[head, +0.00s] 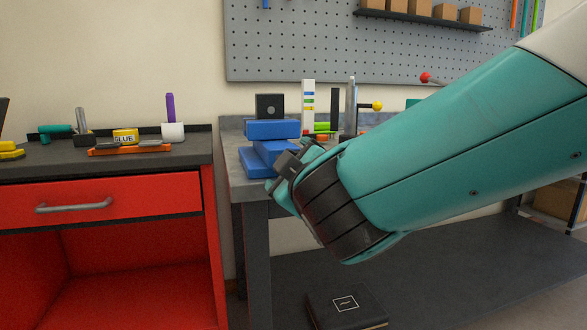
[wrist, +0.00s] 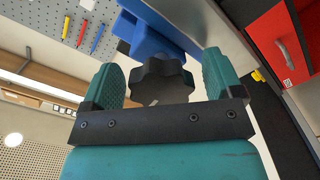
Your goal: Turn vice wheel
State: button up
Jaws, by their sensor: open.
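The blue vice (head: 262,150) stands on the grey workbench near its left front corner. In the wrist view the vice body (wrist: 150,38) is at the top, with its dark lobed wheel (wrist: 160,80) facing me. My gripper (wrist: 162,74) is open, with one teal finger on each side of the wheel. Gaps show between the wheel and both fingers. In the head view my gripper (head: 283,182) is at the front of the vice, and my arm hides much of that area, so the wheel is not clear there.
A red cabinet (head: 110,195) with a drawer stands at left, carrying a glue tin (head: 125,136) and tools. Behind the vice on the bench are a white marked post (head: 308,105) and other items. A pegboard (head: 300,45) is on the wall. A dark box (head: 346,306) lies below.

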jog(key=b+v, duration=0.1)
jog(key=v, duration=1.6)
jog(key=shift+s, duration=0.2)
jog(key=shift+r, duration=0.1)
